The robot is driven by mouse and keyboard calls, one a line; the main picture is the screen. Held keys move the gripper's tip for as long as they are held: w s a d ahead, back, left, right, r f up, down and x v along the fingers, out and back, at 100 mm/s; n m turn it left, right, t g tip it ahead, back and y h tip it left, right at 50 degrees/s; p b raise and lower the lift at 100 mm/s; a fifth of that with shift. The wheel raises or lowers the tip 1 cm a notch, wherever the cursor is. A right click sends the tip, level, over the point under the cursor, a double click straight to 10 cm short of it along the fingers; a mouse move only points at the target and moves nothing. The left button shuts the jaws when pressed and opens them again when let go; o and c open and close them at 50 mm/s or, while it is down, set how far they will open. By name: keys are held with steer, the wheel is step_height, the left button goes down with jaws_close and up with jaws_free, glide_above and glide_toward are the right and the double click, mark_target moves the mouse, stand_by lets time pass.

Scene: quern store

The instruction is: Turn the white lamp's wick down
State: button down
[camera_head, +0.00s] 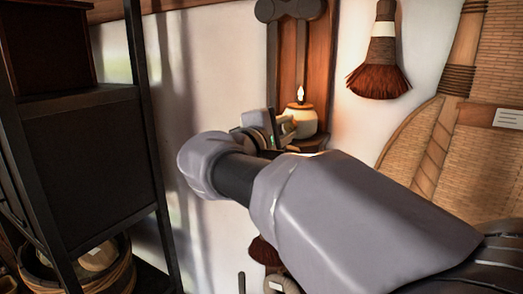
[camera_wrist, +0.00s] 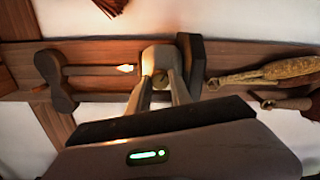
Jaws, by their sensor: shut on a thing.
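The white lamp (camera_head: 301,121) stands upright on a small wooden ledge (camera_head: 312,144) on the wall, its flame (camera_head: 300,95) lit. In the wrist view, where up lies to the left, the lamp's pale body (camera_wrist: 157,55) is beyond my fingers and the flame (camera_wrist: 125,68) is at its left. A small brass-coloured wick knob (camera_wrist: 159,79) sits on the lamp's near side. My gripper (camera_wrist: 159,84) is shut on this knob, one finger on each side. In the head view my gripper (camera_head: 287,129) meets the lamp's left side, and my wrist hides the knob.
A brush (camera_head: 379,55) and a large woven basket tray (camera_head: 470,130) hang on the wall to the right. A dark shelf rack (camera_head: 85,140) stands at left. Clear wall lies between rack and lamp.

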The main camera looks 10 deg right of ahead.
steer(key=m+b, duration=0.4)
steer(key=b, duration=0.1)
steer(key=m+b, duration=0.2)
steer(key=b, duration=0.1)
steer(key=shift+f, duration=0.3)
steer(key=m+b, duration=0.3)
steer(key=b, duration=0.1)
steer(key=shift+r+m+y, duration=0.15)
steer(key=shift+m+y, duration=0.15)
steer(key=shift+m, duration=0.1)
steer(key=shift+r+m+b, duration=0.2)
steer(key=shift+m+b, duration=0.4)
steer(key=shift+m, duration=0.1)
steer(key=shift+r, duration=0.1)
steer(key=c, duration=1.2)
jaws_free()
steer(key=shift+o, duration=0.2)
steer(key=f+p+v, duration=0.1)
steer(key=v, duration=1.6)
steer(key=shift+s, duration=0.25)
